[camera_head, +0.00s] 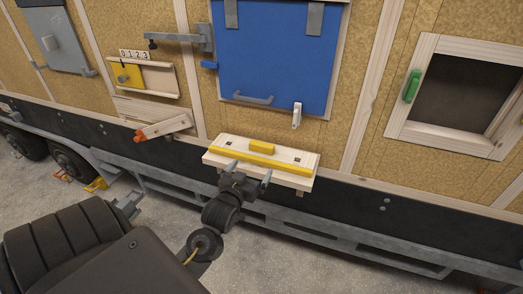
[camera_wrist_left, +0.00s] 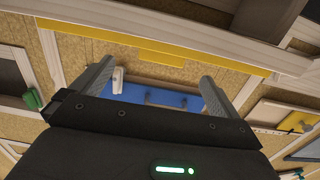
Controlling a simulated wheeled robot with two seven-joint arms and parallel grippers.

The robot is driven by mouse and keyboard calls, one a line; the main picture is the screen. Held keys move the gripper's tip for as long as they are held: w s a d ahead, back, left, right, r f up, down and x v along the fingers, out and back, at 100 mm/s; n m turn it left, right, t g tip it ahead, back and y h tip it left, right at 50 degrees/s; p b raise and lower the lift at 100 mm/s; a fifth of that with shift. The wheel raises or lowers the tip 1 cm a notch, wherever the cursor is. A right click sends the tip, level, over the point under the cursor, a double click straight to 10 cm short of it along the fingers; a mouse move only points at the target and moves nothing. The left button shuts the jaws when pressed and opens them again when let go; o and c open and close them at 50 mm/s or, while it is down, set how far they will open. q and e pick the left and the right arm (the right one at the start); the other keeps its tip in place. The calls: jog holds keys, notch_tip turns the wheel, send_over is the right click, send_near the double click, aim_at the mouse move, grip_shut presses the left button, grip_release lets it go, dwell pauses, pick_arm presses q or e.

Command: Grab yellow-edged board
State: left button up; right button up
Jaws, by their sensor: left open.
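The yellow-edged board (camera_head: 222,159) is a pale wooden board, set like a shelf on the trailer wall below the blue door. A yellow strip runs along it and a small yellow block (camera_head: 262,146) sits at its middle. My left gripper (camera_head: 248,173) is open and empty, at the board's near edge, its two fingers pointing toward it. I cannot tell whether they touch it. In the left wrist view the board's yellow strip (camera_wrist_left: 100,35) crosses the top of the picture, beyond the spread fingers (camera_wrist_left: 158,71). My right gripper is in neither view.
A blue door (camera_head: 275,50) with a handle is above the board. A framed opening (camera_head: 460,92) with a green handle is at right. A wooden piece with an orange end (camera_head: 163,127) juts out at left. Dark wheels and a grey metal frame (camera_head: 330,235) lie below.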

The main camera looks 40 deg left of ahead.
aim_at(260, 149)
pick_arm(q)
jog(key=shift+t, duration=0.3)
jog(key=w+a, duration=0.1)
jog(key=w+a+r+p, duration=0.1)
jog(key=w, duration=0.3)
jog(key=shift+w+a+r, duration=0.15)
jog(key=shift+a+r, duration=0.1)
jog(key=shift+a, duration=0.15)
jog(key=shift+w+a+f, duration=0.15)
jog(key=shift+w, duration=0.3)
jog(key=shift+w+p, duration=0.2)
jog(key=shift+p, duration=0.25)
jog(key=x, duration=0.1)
jog(key=p+x, duration=0.1)
jog(key=x, duration=0.2)
jog(key=shift+w+a+f+p, duration=0.1)
jog(key=shift+w+f+p, duration=0.15)
jog(key=shift+w+p, duration=0.15)
jog(key=c, duration=1.1)
jog(key=shift+c, duration=0.4)
jog(key=shift+r, duration=0.1)
